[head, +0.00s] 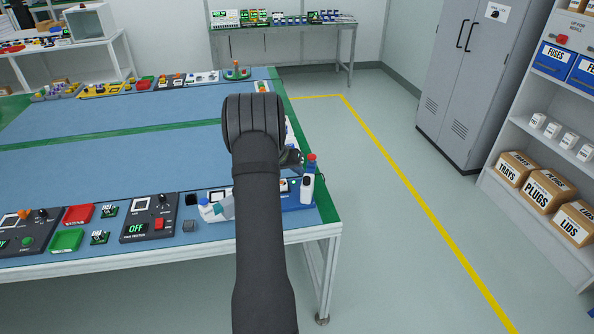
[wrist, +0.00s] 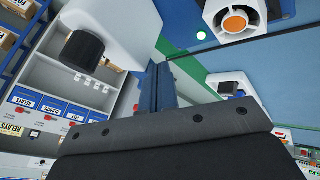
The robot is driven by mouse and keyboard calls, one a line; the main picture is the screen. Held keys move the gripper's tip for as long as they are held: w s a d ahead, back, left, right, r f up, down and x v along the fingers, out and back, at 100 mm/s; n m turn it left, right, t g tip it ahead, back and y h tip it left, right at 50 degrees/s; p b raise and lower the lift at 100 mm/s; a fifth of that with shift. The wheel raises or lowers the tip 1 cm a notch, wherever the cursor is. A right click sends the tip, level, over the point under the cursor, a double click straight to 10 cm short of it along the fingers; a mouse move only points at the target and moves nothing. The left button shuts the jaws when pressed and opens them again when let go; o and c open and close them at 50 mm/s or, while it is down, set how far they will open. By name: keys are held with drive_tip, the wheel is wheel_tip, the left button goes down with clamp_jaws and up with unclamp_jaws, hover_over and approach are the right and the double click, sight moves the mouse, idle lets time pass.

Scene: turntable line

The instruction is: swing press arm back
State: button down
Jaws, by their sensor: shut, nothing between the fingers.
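A small press-like fixture (head: 306,190) with a blue base, a white upright part and a red knob (head: 311,158) stands at the table's right front corner in the head view. My own dark arm covers much of it, so I cannot tell how its press arm is turned. In the wrist view a white body (wrist: 130,22) with a black round part (wrist: 84,50) is close at upper left; I cannot tell whether it is the press arm. My gripper (wrist: 161,72) is shut and empty, its narrow blue-grey fingers beside this white body. Contact cannot be told.
A white body with an orange disc (wrist: 235,20) is at upper right in the wrist view. Control boxes (head: 150,215) and red and green trays (head: 66,240) line the table's front edge. The blue mat (head: 130,170) has clear room. Shelves (head: 545,150) stand right.

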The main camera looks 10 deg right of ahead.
drive_tip(key=shift+s+d, duration=0.15)
drive_tip(key=shift+d, duration=0.9)
drive_tip(key=shift+w+a, duration=0.2)
drive_tip(key=shift+a, duration=0.1)
drive_tip(key=a, duration=0.1)
drive_tip(key=w+a, duration=0.1)
drive_tip(key=a, duration=0.1)
drive_tip(key=shift+w, duration=0.3)
drive_tip(key=w+v, duration=0.1)
drive_tip(key=v, duration=0.9)
drive_tip(key=shift+a, duration=0.4)
